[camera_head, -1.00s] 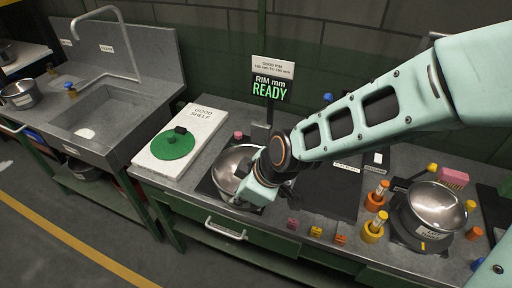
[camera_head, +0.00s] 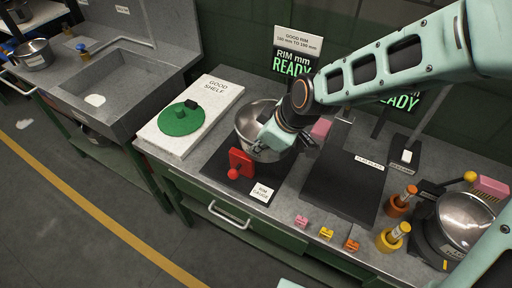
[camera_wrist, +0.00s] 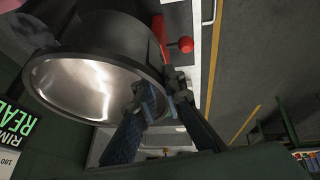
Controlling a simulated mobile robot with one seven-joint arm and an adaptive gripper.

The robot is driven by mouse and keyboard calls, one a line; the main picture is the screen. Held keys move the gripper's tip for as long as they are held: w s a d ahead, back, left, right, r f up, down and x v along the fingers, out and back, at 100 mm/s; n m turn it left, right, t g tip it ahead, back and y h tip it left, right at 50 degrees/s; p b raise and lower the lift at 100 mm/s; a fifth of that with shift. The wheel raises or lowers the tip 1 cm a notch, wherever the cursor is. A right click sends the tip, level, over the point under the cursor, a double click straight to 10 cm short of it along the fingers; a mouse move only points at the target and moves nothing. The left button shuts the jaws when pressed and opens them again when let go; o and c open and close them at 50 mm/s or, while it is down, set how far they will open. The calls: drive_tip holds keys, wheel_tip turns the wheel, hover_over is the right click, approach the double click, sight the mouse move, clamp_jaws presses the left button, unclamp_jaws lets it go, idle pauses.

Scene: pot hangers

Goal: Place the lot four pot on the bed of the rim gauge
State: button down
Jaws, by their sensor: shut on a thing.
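A steel pot (camera_head: 247,118) with a shiny inside is in my gripper (camera_head: 266,146), which is shut on its near right side. The pot is over the far part of the rim gauge's dark bed (camera_head: 283,186). I cannot tell whether it touches the bed. No lot mark on it can be read. The gauge's red block and knob (camera_head: 240,162) stand in front of the pot, and its label lies at the front right. In the wrist view, the fingers (camera_wrist: 155,100) are at the wall of the pot (camera_wrist: 92,85), with the red knob beyond.
The good shelf (camera_head: 225,92), a white board with a green disc (camera_head: 181,118), is left of the gauge. The display (camera_head: 292,64) behind reads READY. A dark plate (camera_head: 345,185) lies right. Another pot (camera_head: 466,218), orange and yellow pieces and small coloured blocks are farther right.

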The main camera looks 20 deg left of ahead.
sight(255, 137)
drive_tip(key=w, duration=0.1)
drive_tip(key=w+a+f, duration=0.2)
drive_tip(key=shift+w+a+b, duration=0.2)
drive_tip(key=shift+w+b, duration=0.1)
drive_tip(key=shift+w, duration=0.05)
drive_tip(key=w+f, duration=0.1)
drive_tip(key=w+a+f, duration=0.1)
drive_tip(key=f, duration=0.1)
drive_tip(key=w+a+f, duration=0.1)
drive_tip(key=w+f, duration=0.1)
drive_tip(key=shift+w+a+f, duration=0.15)
drive_tip(key=shift+f, duration=0.35)
drive_tip(key=shift+f+p, duration=0.3)
drive_tip(key=shift+f, duration=1.05)
drive_tip(key=c, duration=2)
unclamp_jaws()
drive_tip(key=shift+f, duration=0.15)
drive_tip(key=v, duration=1.2)
